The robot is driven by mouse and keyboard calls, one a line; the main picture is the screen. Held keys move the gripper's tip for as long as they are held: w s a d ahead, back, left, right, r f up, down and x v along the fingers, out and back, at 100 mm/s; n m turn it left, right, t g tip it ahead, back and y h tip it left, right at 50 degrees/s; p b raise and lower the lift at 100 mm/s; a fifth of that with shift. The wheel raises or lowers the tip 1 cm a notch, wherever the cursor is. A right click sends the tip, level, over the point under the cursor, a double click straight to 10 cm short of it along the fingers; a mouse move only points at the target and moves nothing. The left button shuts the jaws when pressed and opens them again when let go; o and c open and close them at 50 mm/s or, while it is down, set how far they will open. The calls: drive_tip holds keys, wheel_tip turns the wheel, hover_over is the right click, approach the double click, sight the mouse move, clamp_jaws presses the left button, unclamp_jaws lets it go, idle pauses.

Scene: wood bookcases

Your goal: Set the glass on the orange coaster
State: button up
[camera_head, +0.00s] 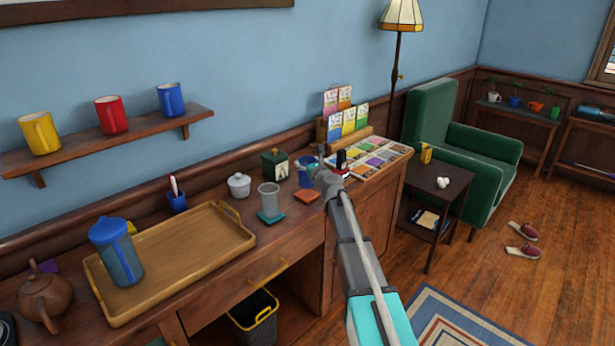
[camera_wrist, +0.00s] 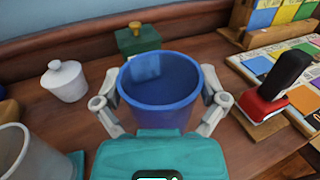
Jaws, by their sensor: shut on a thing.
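My gripper (camera_wrist: 161,98) is shut on a blue cup (camera_wrist: 160,110), with a finger on either side of it. The cup is upright and open at the top. In the head view the blue cup (camera_head: 305,173) is partly behind my gripper (camera_head: 318,168); I cannot tell whether its base touches the desk. The orange coaster (camera_head: 306,196) lies bare on the desk just in front of the cup; the wrist view does not show it. A greyish clear glass (camera_head: 269,198) stands on a teal coaster (camera_head: 272,219) to the left; the glass also shows in the wrist view (camera_wrist: 18,158).
A white lidded pot (camera_head: 239,185) and a green box (camera_head: 275,164) stand behind. A red-based stamp (camera_wrist: 264,103) and a card board (camera_head: 378,160) are close on the right. A wooden tray (camera_head: 185,255) with a blue-lidded pitcher (camera_head: 117,252) fills the left.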

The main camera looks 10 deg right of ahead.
drive_tip(key=shift+w+f, duration=0.1)
idle(0.3)
drive_tip(key=shift+w+f+b, duration=0.4)
drive_tip(key=shift+f+b, duration=1.6)
drive_tip(key=o, duration=1)
drive_tip(key=shift+f, duration=0.1)
drive_tip(key=shift+r, duration=0.2)
drive_tip(key=v, duration=1.2)
drive_tip(key=shift+s, duration=0.1)
